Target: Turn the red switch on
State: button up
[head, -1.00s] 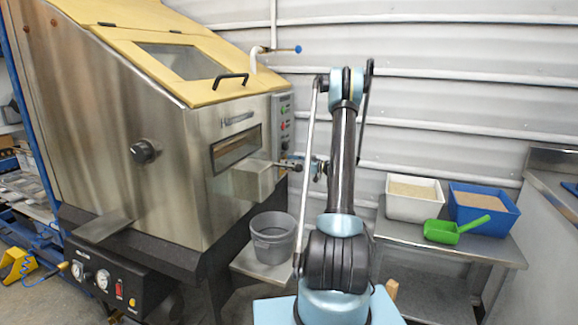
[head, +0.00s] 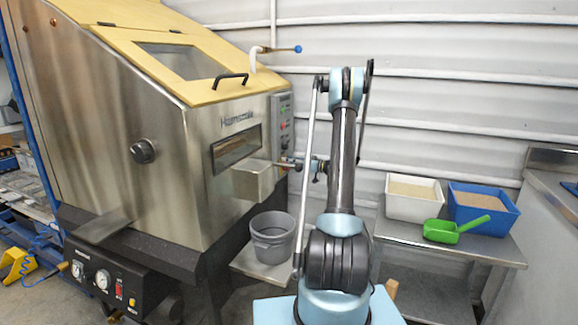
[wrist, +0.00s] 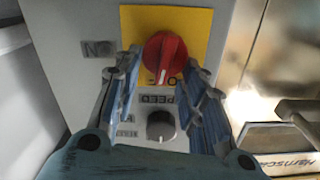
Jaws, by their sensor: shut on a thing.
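The red switch (wrist: 165,57) is a round rotary knob on a yellow plate (wrist: 195,25), seen in the wrist view on a grey control panel (wrist: 58,15). Its pale marker line points down in that picture, towards partly hidden lettering. My gripper (wrist: 163,72) has one finger on each side of the knob and is shut on it. The fingers hide parts of the plate and labels. In the head view my gripper (head: 290,163) is at the right side of the steel machine (head: 100,110), by its control panel; the fingertips are small there.
A grey dial (wrist: 161,126) sits close to the red knob, between my fingers. A steel box (head: 255,182) juts from the machine near my gripper. A grey bucket (head: 272,237) stands below. A white bin (head: 413,207), blue bin (head: 500,222) and green scoop (head: 455,229) are on a side table.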

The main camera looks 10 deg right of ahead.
jog(key=shift+w+d+f+m, duration=0.2)
jog(key=shift+w+f+m, duration=0.15)
jog(key=shift+m, duration=2.25)
jog(key=shift+w+d+f+m, duration=0.2)
jog(key=shift+f+m, duration=0.2)
jog(key=shift+m, duration=2.2)
jog(key=shift+w+d+f+m, duration=0.15)
jog(key=shift+w+f+m, duration=0.2)
jog(key=shift+m, duration=2.25)
jog(key=o, duration=1.1)
jog(key=shift+f, duration=0.1)
jog(key=shift+c, duration=0.2)
jog(key=v, duration=1.2)
